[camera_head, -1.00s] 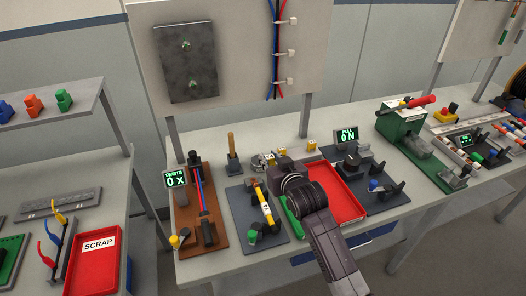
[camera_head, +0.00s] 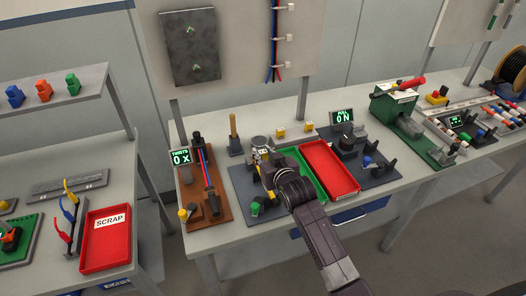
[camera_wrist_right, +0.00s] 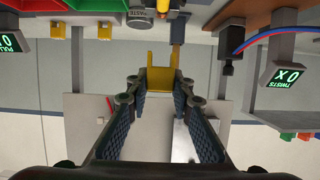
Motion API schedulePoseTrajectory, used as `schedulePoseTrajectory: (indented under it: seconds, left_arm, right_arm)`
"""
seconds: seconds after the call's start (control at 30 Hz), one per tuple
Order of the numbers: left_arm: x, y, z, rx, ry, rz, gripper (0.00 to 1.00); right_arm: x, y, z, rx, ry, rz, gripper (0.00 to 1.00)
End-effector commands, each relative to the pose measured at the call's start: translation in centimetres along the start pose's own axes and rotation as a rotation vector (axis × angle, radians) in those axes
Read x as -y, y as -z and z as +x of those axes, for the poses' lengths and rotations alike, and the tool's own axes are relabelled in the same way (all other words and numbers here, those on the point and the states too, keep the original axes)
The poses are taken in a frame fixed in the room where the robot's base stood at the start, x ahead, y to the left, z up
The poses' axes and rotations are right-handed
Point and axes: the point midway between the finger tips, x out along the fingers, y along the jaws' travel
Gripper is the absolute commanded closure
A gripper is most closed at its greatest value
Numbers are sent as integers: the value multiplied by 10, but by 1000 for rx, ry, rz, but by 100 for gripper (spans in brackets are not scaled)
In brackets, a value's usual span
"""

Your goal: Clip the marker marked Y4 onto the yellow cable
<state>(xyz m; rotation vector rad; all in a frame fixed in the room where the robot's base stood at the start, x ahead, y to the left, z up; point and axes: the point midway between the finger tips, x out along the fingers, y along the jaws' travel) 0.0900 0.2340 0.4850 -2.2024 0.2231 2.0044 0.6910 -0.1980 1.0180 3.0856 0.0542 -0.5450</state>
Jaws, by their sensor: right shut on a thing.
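My right gripper (camera_head: 264,160) is over the dark board (camera_head: 236,180) in the middle of the bench. In the right wrist view its fingers (camera_wrist_right: 160,92) are closed on a yellow U-shaped marker (camera_wrist_right: 161,78); no lettering on it can be read. Two similar yellow markers stand at the back of the bench, one (camera_head: 280,133) left of the other (camera_head: 308,127). The yellow cable's place on the dark board is covered by my gripper and arm, so I cannot make the cable out clearly. My left gripper is not in view.
A grey paste tin (camera_wrist_right: 140,18) is close by the gripper. The twist stand (camera_head: 209,185) is at the left, and a green tray (camera_head: 306,178) and a red tray (camera_head: 331,170) are at the right. A wooden-handled tool (camera_head: 233,127) stands behind.

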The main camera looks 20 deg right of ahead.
Motion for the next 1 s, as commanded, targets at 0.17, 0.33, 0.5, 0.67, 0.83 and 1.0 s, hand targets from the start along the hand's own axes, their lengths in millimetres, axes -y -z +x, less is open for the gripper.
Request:
schedulePoseTrajectory:
  seconds: [0.17,0.33,0.5,0.67,0.83,1.0]
  left_arm:
    - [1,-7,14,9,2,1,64]
    - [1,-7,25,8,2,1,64]
    - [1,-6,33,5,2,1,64]
    - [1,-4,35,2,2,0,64]
    - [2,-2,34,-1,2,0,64]
    - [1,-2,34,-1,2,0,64]
  right_arm:
    - [0,-19,7,1,0,0,89]
    - [0,-36,13,1,0,0,89]
    - [0,-48,17,1,0,1,89]
    - [0,-52,19,0,0,0,89]
    - [0,-52,19,0,0,0,89]
    - [0,-51,19,0,0,0,89]
